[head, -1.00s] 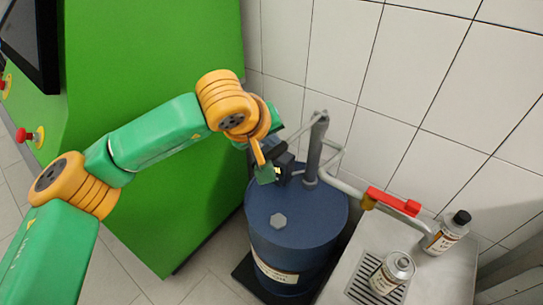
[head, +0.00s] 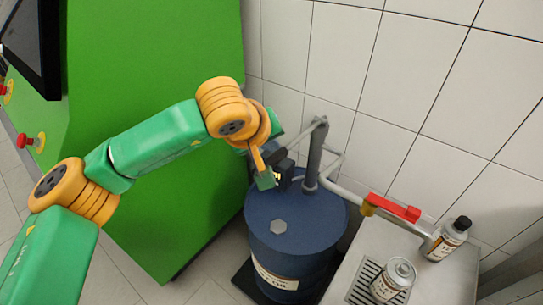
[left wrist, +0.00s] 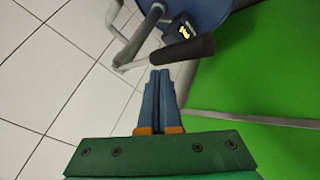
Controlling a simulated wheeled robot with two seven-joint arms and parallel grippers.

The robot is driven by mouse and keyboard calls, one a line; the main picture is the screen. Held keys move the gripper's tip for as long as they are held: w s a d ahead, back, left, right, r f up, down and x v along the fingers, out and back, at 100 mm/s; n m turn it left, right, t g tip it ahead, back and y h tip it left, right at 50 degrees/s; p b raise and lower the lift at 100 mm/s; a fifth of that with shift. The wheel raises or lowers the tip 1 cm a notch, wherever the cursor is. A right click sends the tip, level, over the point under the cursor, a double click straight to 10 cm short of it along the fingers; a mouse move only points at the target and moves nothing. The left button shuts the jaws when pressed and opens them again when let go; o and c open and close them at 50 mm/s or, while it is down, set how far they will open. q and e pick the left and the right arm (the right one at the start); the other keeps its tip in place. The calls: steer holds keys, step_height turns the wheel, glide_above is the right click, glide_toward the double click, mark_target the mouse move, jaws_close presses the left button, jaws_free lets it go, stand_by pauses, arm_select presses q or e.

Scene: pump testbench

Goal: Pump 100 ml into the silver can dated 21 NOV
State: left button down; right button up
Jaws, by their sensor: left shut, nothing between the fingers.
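My left gripper (head: 267,181) is beside the pump on the blue drum (head: 325,222). Its blue fingers (left wrist: 160,72) are shut and empty. The dark grip of the pump lever (left wrist: 186,53) lies just beyond the fingertips in the left wrist view, apart from them as far as I can tell. A small lit display (left wrist: 184,28) shows behind it. The silver can (head: 393,282) stands upright on the drain grate of the metal bench. A second silver container with a black cap (head: 447,240) stands behind it, near the pipe's end. Dates are too small to read.
A pipe with a red valve handle (head: 394,208) runs from the pump over the metal bench (head: 430,285). A green cabinet (head: 170,220) with a red button (head: 25,140) stands on the left. A tiled wall is behind. My right gripper is out of view.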

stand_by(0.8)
arm_select(q)
steer(key=shift+f+b, duration=0.4)
steer(key=shift+b, duration=0.2)
